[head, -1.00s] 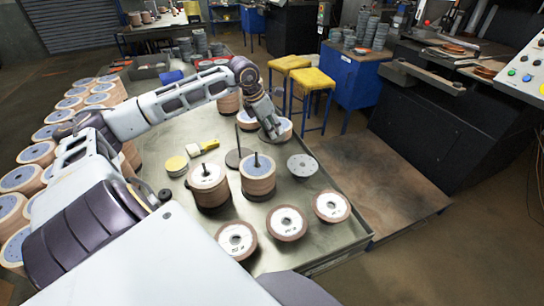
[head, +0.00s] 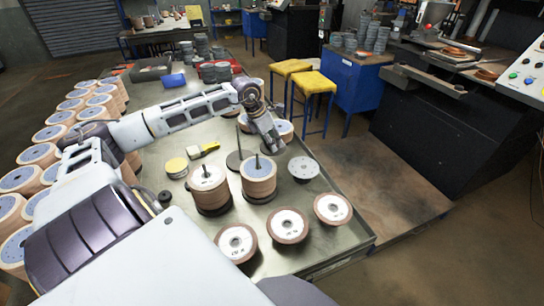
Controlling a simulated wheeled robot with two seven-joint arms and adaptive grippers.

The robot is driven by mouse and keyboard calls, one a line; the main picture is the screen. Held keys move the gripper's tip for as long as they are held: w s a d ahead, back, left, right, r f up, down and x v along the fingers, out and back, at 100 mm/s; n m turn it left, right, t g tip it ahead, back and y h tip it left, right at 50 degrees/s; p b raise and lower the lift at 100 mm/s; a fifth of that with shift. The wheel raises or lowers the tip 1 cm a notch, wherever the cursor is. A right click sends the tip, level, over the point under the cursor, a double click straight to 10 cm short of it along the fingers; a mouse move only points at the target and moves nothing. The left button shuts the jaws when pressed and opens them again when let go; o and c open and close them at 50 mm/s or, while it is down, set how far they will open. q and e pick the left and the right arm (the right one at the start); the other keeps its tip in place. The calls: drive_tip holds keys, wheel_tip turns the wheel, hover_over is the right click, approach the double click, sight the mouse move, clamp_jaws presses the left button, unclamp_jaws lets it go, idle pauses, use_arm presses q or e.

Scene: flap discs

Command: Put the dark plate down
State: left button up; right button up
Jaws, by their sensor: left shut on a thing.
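My left gripper (head: 276,143) is low over the far right part of the metal table, behind the near stacks and left of the light grey disc with holes (head: 303,167). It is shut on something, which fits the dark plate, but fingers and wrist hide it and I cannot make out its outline. I cannot tell whether it touches the table. A dark round base with a bare upright rod (head: 238,158) stands just left of the gripper. My right gripper is not in view.
Two disc stacks on posts (head: 208,188) (head: 258,176) stand nearby. Three brown-rimmed discs (head: 288,224) lie along the front. A yellow-handled brush (head: 203,151) and yellow discs (head: 176,166) lie left. Many stacks line the left edge. A stack (head: 284,130) stands behind the gripper.

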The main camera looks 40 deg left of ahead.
sight(272, 153)
use_arm(q)
wheel_tip(272, 153, down, 3)
drive_tip(key=shift+f, duration=0.25)
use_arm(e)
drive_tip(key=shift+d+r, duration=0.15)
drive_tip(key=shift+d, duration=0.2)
use_arm(q)
drive_tip(key=shift+f, duration=0.2)
wheel_tip(272, 153, down, 2)
drive_tip(key=shift+f, duration=0.7)
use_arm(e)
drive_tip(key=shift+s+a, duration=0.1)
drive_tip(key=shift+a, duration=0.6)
use_arm(q)
drive_tip(key=shift+f, duration=0.1)
